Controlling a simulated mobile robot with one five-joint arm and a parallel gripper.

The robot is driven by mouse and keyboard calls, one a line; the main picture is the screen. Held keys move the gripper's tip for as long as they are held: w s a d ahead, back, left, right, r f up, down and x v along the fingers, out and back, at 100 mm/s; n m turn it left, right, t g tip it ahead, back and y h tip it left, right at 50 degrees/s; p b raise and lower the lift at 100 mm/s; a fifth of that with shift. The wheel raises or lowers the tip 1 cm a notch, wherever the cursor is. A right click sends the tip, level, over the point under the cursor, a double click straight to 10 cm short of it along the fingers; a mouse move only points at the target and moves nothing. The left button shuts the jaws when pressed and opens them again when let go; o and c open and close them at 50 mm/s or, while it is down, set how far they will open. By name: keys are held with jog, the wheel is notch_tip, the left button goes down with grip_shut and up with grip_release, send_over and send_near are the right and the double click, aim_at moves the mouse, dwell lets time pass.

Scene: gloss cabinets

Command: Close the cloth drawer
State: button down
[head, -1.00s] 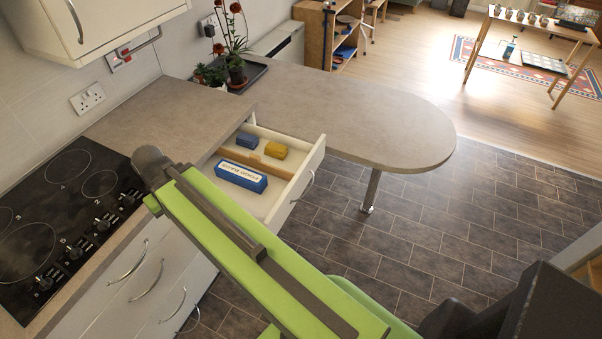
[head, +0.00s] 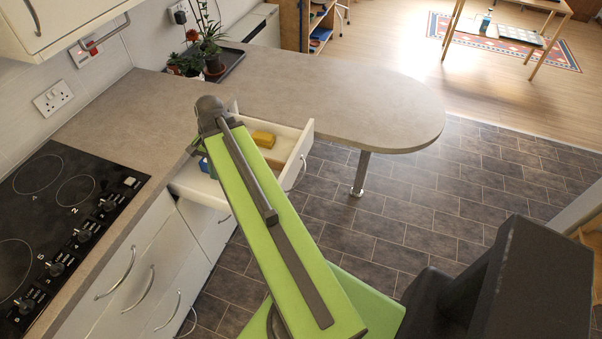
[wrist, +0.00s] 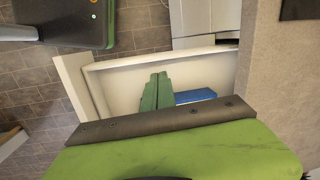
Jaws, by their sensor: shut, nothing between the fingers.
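The open white drawer (head: 303,145) juts out under the worktop in the head view, with a curved metal handle on its front. My green arm crosses over it and hides its middle. In the wrist view the drawer (wrist: 118,90) lies below my gripper, its white walls and pale floor showing. My gripper (wrist: 158,74) shows as two green fingers held together, empty, over the drawer. I cannot tell how far above the floor they are. No cloth can be made out.
A yellow block (head: 263,139) and a partly hidden blue box (head: 205,165) lie in the drawer; the blue box (wrist: 195,96) is beside my fingers. The worktop (head: 330,90) extends behind. A hob (head: 60,220) is at left.

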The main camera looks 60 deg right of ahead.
jog(key=s+d+f+m+t+b, duration=0.2)
jog(key=s+d+m, duration=0.75)
jog(key=d, duration=0.35)
jog(key=s+d+f+m+t+b, duration=0.1)
jog(key=s+d+f+m+b, duration=0.1)
jog(key=s+d+m, duration=0.95)
jog(key=w+f+n+b, duration=0.1)
jog(key=w+f+b, duration=0.5)
jog(key=f+b, duration=0.3)
jog(key=shift+d+n, duration=0.3)
jog(key=shift+n, duration=0.1)
